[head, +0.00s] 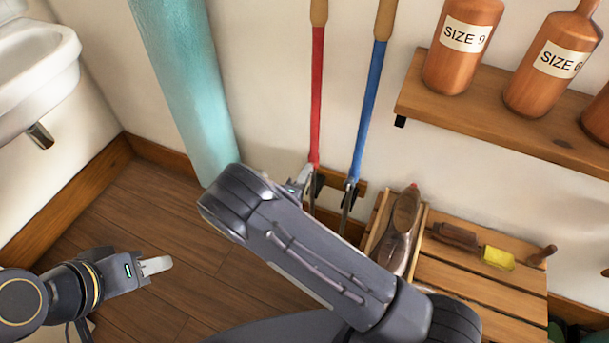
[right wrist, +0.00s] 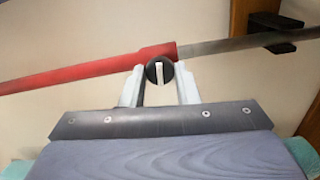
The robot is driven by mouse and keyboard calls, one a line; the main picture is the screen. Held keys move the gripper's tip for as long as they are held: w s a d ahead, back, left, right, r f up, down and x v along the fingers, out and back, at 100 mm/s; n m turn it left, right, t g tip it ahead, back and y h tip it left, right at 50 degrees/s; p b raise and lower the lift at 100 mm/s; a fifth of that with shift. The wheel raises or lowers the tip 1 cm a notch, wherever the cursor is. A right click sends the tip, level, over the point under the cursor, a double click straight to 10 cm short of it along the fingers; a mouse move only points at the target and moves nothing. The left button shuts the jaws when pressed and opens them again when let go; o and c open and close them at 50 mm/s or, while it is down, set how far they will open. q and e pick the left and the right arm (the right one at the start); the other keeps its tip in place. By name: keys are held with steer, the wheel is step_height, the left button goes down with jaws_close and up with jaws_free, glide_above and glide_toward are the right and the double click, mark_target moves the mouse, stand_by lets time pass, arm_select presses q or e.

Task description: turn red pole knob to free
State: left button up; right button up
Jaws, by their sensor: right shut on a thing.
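The red pole (head: 316,100) stands against the wall in the head view. In the right wrist view the red pole (right wrist: 90,76) runs across, with a grey shaft on its right. Its knob (right wrist: 159,72) is a dark round disc with a white upright bar, at the end of the red sleeve. My right gripper (right wrist: 159,88) is shut on the knob, a finger on each side. In the head view my right gripper (head: 302,177) is at the pole's lower end, partly behind my arm. My left gripper (head: 157,265) is above the floor, away from the poles; its jaw gap is not clear.
A blue pole (head: 370,100) stands close to the right of the red one. A wooden bench (head: 475,295) with a shoe (head: 398,230) and brushes is at the lower right. A shelf (head: 500,115) holds bottles. A teal column (head: 185,85) and a sink (head: 40,75) are left.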

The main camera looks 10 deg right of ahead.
steer(key=shift+n, duration=0.6)
steer(key=o, duration=1)
steer(key=p+v, duration=0.1)
steer(key=v, duration=0.6)
steer(key=shift+s+a, duration=0.25)
steer(key=shift+s, duration=0.1)
